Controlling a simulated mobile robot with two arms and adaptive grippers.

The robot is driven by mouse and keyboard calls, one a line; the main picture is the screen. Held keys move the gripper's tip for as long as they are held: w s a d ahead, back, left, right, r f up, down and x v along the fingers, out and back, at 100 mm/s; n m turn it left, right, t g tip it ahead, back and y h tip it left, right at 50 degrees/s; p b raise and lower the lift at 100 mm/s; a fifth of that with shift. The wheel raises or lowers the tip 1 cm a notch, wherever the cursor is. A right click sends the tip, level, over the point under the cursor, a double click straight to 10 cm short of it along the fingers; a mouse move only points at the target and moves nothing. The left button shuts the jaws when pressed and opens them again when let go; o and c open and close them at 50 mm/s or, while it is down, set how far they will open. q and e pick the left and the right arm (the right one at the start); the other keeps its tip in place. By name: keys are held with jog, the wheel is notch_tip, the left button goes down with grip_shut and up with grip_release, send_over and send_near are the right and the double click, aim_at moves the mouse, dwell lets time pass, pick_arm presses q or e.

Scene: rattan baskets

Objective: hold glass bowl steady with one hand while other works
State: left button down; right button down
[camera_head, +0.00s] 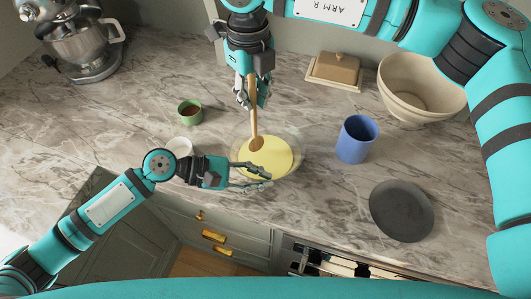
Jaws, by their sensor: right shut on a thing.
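The clear glass bowl (298,140) stands on the marble counter with a smooth yellow mixture (277,156) in it. My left gripper (268,179) is at the bowl's near left side, its fingers spread apart. One finger overlaps the bowl's near edge in the picture; I cannot tell whether it touches the glass. My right gripper (254,98) is above the far side of the bowl, shut on a wooden spoon (255,122). The spoon hangs head down, and its head lies over the yellow mixture.
A blue cup (357,139) stands right of the bowl, with a dark plate (401,211) nearer the front. A large cream bowl (425,85) and a butter dish (334,70) are behind. A green cup (189,111), white cup (180,146) and stand mixer (85,42) are left.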

jog(key=shift+r, duration=4.75)
pick_arm(q)
jog(key=c, duration=1.4)
grip_release()
jog(key=v, duration=1.2)
